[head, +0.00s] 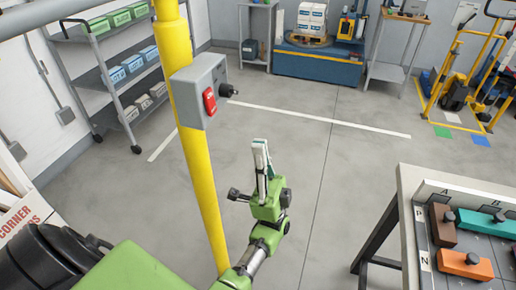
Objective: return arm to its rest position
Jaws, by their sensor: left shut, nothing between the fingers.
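My left gripper (262,157) is in the middle of the head view, raised above the open floor with its fingers pointing up and away. Its fingers are together and nothing is between them. The green and grey left arm reaches to it from the lower part of the picture. The gripper is to the right of a yellow post (203,190) and appears apart from it. My right gripper is not in view.
The post carries a grey box (201,84) with a red switch (210,101). A table (404,215) with coloured blocks stands at the right. A shelf rack (97,62) stands at the back left, and a yellow trolley (455,75) at the back right. The middle floor is clear.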

